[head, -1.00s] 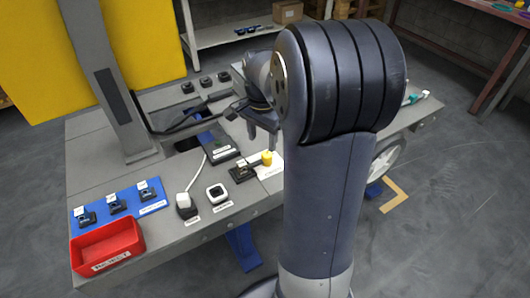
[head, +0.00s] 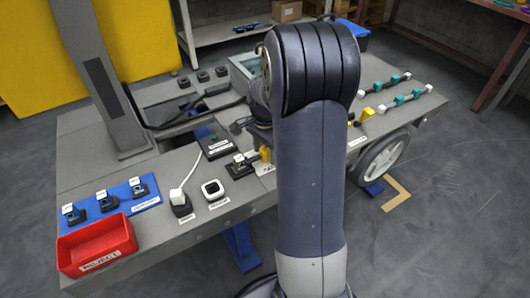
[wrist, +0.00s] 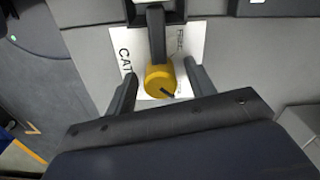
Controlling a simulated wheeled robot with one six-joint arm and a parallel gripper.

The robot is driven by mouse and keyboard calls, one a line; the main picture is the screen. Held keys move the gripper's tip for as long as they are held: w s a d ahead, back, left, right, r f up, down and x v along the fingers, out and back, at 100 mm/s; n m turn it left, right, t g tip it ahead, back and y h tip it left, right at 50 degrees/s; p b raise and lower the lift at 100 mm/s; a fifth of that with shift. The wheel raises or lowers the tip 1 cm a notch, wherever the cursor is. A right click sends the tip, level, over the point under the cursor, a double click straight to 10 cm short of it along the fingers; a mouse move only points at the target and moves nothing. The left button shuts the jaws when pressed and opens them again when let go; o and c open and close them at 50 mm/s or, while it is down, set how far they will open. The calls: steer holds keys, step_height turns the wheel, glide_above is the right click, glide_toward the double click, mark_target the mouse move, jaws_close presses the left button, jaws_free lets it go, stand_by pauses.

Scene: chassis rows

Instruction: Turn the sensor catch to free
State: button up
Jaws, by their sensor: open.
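The sensor catch has a yellow round knob (wrist: 159,82) at the end of a dark lever (wrist: 156,38), over a white label plate (wrist: 190,42) with printed lettering, partly covered. My gripper (wrist: 160,74) is open, with one finger on each side of the knob and a visible gap on both sides. In the head view the yellow knob (head: 265,154) shows beside a black sensor mount (head: 239,167). My arm hides much of the gripper there.
A red reject tray (head: 98,245) and a blue mat (head: 152,203) are at the front left. Rods with teal parts (head: 400,97) lie at the right.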

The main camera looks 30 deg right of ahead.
steer(key=shift+f, duration=0.15)
steer(key=shift+c, duration=0.2)
steer(key=c, duration=0.9)
steer(key=shift+c, duration=0.2)
steer(key=n+p, duration=0.2)
steer(key=n, duration=0.2)
steer(key=n+p, duration=0.2)
steer(key=n, duration=0.2)
steer(key=n+p, duration=0.1)
steer(key=n, duration=0.4)
steer(key=n+p, duration=0.1)
steer(key=n, duration=0.3)
steer(key=shift+d+n, duration=0.1)
steer(key=shift+n, duration=0.3)
